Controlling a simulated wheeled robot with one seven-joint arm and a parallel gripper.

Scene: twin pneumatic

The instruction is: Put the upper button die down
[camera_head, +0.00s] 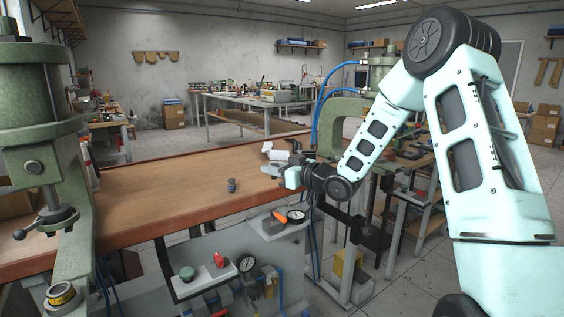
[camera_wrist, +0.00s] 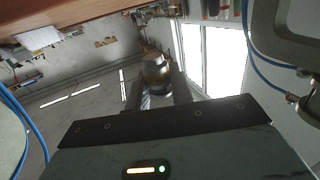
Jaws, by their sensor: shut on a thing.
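My gripper (camera_head: 270,169) is over the right end of the wooden workbench (camera_head: 160,188) in the head view. In the wrist view, the upper button die (camera_wrist: 156,72), a small dark metallic round piece, sits between the two fingers (camera_wrist: 158,93), and the gripper is shut on it. The die is too small to make out in the head view. A small dark stepped cylinder (camera_head: 231,185) stands upright on the bench, to the left of my gripper and apart from it.
A green press (camera_head: 45,120) stands at the left, and another green press frame (camera_head: 345,112) with blue hoses is behind my arm. White items (camera_head: 275,151) lie on the bench behind the gripper. A grey panel with a gauge (camera_head: 246,263) is below the front edge.

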